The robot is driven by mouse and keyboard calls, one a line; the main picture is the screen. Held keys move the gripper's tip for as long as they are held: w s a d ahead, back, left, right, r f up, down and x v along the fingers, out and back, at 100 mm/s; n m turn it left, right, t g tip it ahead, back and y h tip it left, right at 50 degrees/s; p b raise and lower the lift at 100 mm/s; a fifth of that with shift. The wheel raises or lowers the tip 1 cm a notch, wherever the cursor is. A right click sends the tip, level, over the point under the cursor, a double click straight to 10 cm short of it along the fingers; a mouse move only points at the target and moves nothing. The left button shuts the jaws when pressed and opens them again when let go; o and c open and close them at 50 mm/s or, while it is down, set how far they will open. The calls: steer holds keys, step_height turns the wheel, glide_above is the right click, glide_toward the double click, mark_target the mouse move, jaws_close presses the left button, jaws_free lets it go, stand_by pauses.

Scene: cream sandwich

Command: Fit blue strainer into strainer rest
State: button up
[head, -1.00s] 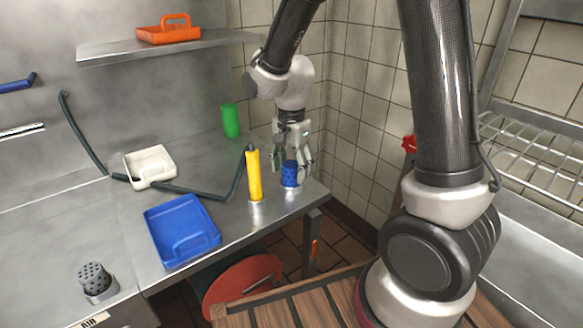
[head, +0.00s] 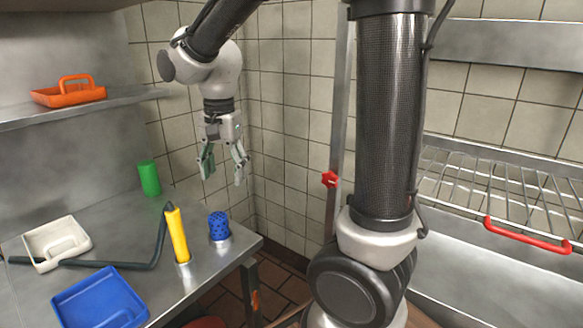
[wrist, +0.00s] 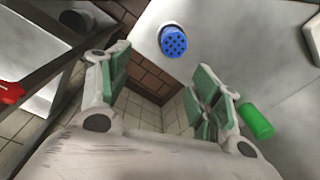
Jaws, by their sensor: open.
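The blue strainer (head: 218,224) is a perforated blue cup. It stands upright in a small metal holder, the strainer rest (head: 220,240), near the right corner of the steel table. The strainer also shows in the wrist view (wrist: 173,42), with its holed top facing the camera and a pale rim of the rest at its edge. My gripper (head: 223,180) is above the strainer, apart from it, with fingers spread and nothing between them. Its green-padded fingers also show in the wrist view (wrist: 160,85).
A yellow cylinder (head: 178,235) stands in a holder left of the strainer. A dark bent hose (head: 140,262), white tray (head: 57,240), blue tray (head: 100,302) and green cylinder (head: 149,178) are on the table. An orange caddy (head: 68,95) sits on the shelf. A wire rack (head: 500,185) is at right.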

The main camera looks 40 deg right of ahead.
steer(key=s+d+r+n+t, duration=0.1)
steer(key=s+d+r+n, duration=0.1)
steer(key=s+d+n, duration=0.3)
steer(key=s+d+r+n+t, duration=0.2)
steer(key=s+d+n, duration=0.3)
steer(key=s, duration=0.7)
steer(key=shift+d+r+t, duration=0.3)
steer(key=shift+d+r, duration=0.15)
steer(key=shift+d, duration=0.6)
steer(key=shift+s, duration=0.1)
